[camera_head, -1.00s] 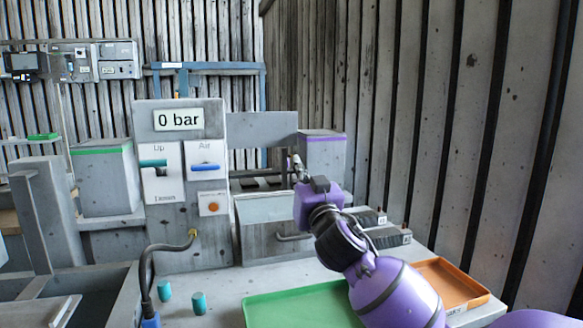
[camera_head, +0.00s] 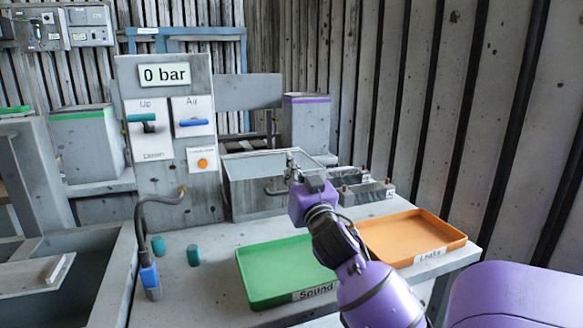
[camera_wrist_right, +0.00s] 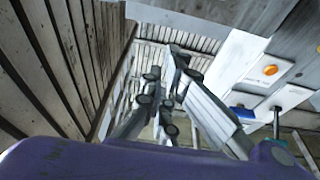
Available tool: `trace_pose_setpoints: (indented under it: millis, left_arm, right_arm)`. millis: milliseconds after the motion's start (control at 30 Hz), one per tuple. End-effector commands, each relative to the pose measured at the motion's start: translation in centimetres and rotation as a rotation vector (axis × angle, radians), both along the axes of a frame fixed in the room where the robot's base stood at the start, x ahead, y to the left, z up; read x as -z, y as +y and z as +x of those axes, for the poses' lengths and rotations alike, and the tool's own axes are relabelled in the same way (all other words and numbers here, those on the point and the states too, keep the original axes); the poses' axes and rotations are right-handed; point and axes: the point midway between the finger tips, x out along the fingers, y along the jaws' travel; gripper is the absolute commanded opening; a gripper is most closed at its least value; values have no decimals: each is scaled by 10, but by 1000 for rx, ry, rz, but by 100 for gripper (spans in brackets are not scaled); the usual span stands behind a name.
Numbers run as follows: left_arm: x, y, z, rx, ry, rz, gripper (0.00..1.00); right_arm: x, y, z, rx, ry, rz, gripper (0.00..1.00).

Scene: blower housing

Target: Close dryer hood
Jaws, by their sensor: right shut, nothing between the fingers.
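A grey box (camera_head: 240,196) with a bent front handle (camera_head: 272,191) stands on the bench, right of the control panel (camera_head: 170,185). Its top looks open, with a grey inner surface showing. A flat grey plate (camera_head: 247,92) stands upright above and behind it; I cannot tell whether this is the dryer hood. My right gripper (camera_head: 291,158) is shut and empty, its fingers pointing up, in front of the box's right part. It overlaps the box in the picture; contact cannot be told. The right wrist view shows its fingers (camera_wrist_right: 172,95) too. My left gripper is not in view.
A green tray (camera_head: 262,298) and an orange tray (camera_head: 440,250) lie in front on the bench. Two teal pegs (camera_head: 194,255) and a black hose with a blue end (camera_head: 149,278) are at left. Grey blocks (camera_head: 362,193) lie right of the box.

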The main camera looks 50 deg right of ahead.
Motion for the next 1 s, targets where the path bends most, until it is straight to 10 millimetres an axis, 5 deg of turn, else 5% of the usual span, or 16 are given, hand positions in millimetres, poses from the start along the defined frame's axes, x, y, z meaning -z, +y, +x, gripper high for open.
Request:
trace_pose_setpoints:
  millis: [300,700,1000]
  left_arm:
    - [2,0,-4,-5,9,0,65]
    - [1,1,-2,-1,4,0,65]
    - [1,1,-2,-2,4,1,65]
  right_arm:
    - [2,2,-3,0,0,1,0]
    - [18,29,-54,1,1,2,0]
    - [20,35,-64,0,0,0,0]
